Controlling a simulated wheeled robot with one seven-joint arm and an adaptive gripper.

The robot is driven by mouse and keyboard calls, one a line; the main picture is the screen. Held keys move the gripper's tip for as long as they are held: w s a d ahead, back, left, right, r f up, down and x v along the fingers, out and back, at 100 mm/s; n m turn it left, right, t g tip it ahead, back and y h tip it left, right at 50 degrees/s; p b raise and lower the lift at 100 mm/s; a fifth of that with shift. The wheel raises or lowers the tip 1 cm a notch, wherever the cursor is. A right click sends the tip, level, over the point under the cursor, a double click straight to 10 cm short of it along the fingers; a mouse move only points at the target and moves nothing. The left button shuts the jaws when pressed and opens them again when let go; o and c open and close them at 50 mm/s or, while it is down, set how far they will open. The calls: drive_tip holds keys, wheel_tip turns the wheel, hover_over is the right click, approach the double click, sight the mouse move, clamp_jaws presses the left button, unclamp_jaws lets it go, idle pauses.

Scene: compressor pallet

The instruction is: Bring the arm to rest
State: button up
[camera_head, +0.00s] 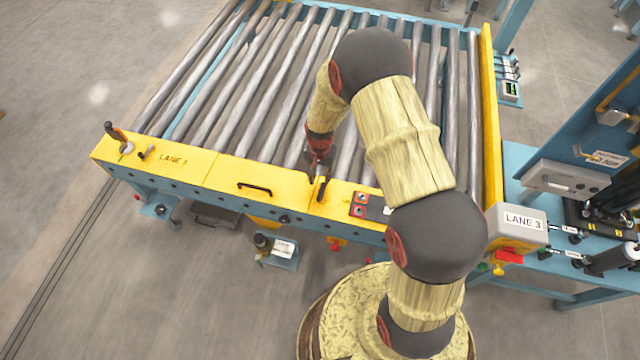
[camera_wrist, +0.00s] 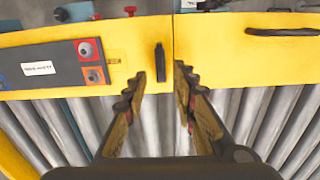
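My arm reaches over the roller conveyor (camera_head: 215,85) from its front right. My gripper (camera_head: 319,172) hangs just above the conveyor's yellow front rail (camera_head: 215,166), near a short black peg-like handle (camera_head: 322,189). In the wrist view my gripper (camera_wrist: 161,72) has its two fingers apart, with nothing held between them. The black handle (camera_wrist: 160,62) stands on the yellow rail (camera_wrist: 215,45), in line with the gap between the fingertips. Its distance from them is hard to tell, and no contact shows.
A control plate (camera_head: 370,208) with red and orange buttons sits right of my gripper. A black bar handle (camera_head: 254,188) and an upright lever (camera_head: 118,136) are to the left. A blue bench (camera_head: 540,205) with equipment stands at right. The rollers are empty; open floor lies left.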

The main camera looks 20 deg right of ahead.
drive_tip(key=shift+r, duration=0.75)
